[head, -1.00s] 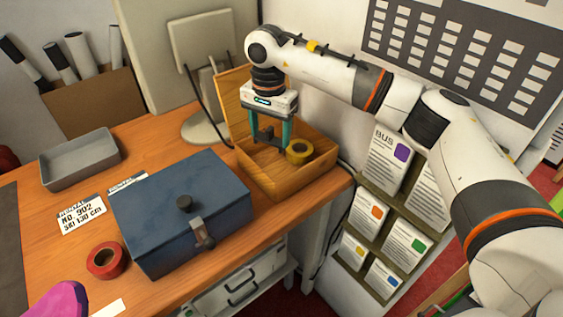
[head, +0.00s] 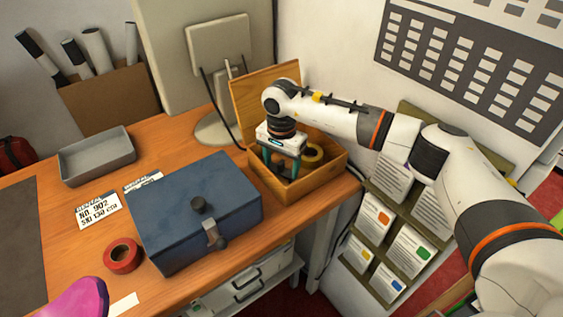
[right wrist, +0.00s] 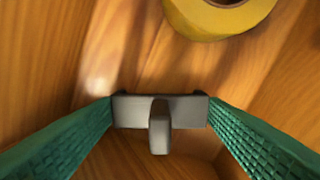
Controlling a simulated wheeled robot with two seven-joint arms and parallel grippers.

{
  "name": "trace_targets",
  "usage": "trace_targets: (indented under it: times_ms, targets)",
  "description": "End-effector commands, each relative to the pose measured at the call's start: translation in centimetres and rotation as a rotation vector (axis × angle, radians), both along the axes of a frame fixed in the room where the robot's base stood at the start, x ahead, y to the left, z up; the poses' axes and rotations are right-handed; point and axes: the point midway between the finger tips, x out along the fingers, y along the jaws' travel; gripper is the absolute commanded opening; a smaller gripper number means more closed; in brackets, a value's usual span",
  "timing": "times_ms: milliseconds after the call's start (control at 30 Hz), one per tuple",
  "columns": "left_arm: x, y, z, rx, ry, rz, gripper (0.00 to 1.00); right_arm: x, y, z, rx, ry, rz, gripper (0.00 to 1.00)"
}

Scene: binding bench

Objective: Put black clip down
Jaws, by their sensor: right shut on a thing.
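My right gripper (head: 281,168) reaches down into the open wooden box (head: 326,182) at the back right of the bench. In the right wrist view, its green fingers are shut on the black clip (right wrist: 160,112), which looks dark grey and spans between the fingertips. The box's wooden floor shows beneath the clip; I cannot tell whether the clip touches it. A yellow tape roll (head: 312,155) lies in the box beside the gripper, and it also shows at the top of the right wrist view (right wrist: 216,18). My left gripper is not in view.
A blue lidded box (head: 180,215) stands left of the wooden box. A red tape roll (head: 123,255), labels (head: 99,210) and a grey tray (head: 97,157) lie further left. The wooden box's raised lid (head: 254,98) and a monitor (head: 218,50) stand behind.

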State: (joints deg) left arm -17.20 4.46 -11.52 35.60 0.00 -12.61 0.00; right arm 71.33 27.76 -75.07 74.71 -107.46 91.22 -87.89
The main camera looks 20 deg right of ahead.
Motion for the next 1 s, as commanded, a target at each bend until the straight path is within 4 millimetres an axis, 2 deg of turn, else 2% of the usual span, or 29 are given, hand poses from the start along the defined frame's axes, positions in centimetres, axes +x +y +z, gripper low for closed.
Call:
trace_targets:
  times_ms: [33, 67, 200, 467, 567, 600, 767, 1000]
  targets:
    - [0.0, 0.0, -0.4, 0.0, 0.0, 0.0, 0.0, 0.0, 0.0, -0.4, 0.0, 0.0, 0.0, 0.44]
    - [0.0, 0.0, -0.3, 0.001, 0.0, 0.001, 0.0, 0.0, 0.0, -0.3, 0.0, 0.0, 0.0, 0.68]
    - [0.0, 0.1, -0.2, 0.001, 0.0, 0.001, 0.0, 0.0, 0.0, -0.2, 0.0, 0.0, 0.0, 0.88]
    - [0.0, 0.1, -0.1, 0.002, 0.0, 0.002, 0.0, 0.0, 0.0, -0.1, 0.0, 0.0, 0.0, 0.88]
    - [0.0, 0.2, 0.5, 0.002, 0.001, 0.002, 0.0, 0.0, 0.0, 0.5, 0.0, 0.0, 0.0, 0.88]
    - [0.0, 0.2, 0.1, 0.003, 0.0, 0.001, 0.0, 0.1, 0.0, 0.6, 0.001, -0.002, 0.0, 0.88]
    - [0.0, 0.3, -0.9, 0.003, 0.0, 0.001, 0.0, 0.1, 0.0, 3.5, 0.001, -0.006, 0.001, 0.88]
    - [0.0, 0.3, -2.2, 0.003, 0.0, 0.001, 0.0, 0.1, 0.0, 8.7, 0.0, -0.005, -0.001, 0.88]
